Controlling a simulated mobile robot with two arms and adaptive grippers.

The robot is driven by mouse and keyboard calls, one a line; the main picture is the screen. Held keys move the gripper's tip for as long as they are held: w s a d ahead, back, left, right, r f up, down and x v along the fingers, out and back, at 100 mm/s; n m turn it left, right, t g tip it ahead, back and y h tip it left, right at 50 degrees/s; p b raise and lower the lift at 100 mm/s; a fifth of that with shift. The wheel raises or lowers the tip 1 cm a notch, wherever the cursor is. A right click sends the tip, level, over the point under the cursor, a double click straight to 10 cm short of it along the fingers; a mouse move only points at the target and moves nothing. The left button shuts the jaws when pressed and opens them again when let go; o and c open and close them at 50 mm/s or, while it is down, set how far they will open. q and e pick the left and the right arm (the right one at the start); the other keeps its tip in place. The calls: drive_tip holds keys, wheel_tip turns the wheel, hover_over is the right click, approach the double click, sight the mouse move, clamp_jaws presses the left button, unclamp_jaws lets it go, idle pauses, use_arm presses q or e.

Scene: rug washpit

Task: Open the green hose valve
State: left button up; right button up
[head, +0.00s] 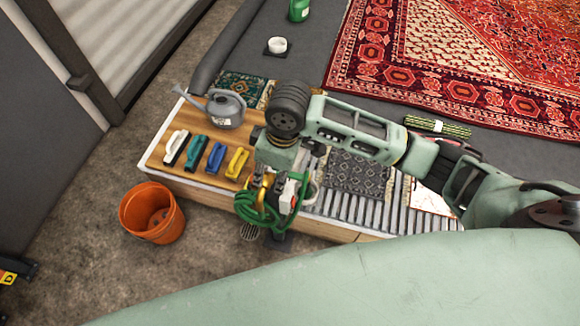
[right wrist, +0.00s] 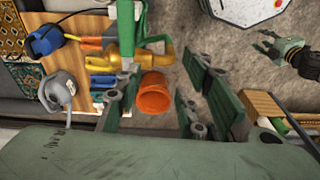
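A brass valve (right wrist: 152,57) with a green upright part (right wrist: 126,35) beside it shows in the right wrist view. In the head view the brass (head: 266,186) is partly hidden by my right gripper, with a coiled green hose (head: 258,214) hanging below it. My right gripper (right wrist: 155,98) is open and empty in its wrist view, its fingers wide apart, with the valve beyond the left finger. I cannot tell whether that finger touches the green part. What looks like my left gripper (right wrist: 275,46) is at the right of the wrist view, fingers apart.
An orange bucket (head: 153,213) stands on the floor left of the bench (head: 208,189). Several brushes, including a yellow one (head: 237,162), and a grey watering can (head: 222,109) are on the bench. A red rug (head: 450,60) lies behind.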

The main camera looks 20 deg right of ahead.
drive_tip(key=shift+g+h, duration=0.3)
drive_tip(key=shift+h, duration=0.4)
drive_tip(key=d+r, duration=0.1)
drive_tip(key=w+d+r, duration=0.1)
drive_tip(key=d, duration=0.1)
drive_tip(key=w+d+r, duration=0.1)
drive_tip(key=shift+d, duration=0.3)
drive_tip(key=shift+d+f, duration=0.1)
drive_tip(key=shift+d, duration=0.1)
wheel_tip(320, 180, down, 8)
drive_tip(key=shift+r+p, duration=0.25)
drive_tip(key=shift+p, duration=0.15)
drive_tip(key=shift+c, duration=0.5)
clamp_jaws()
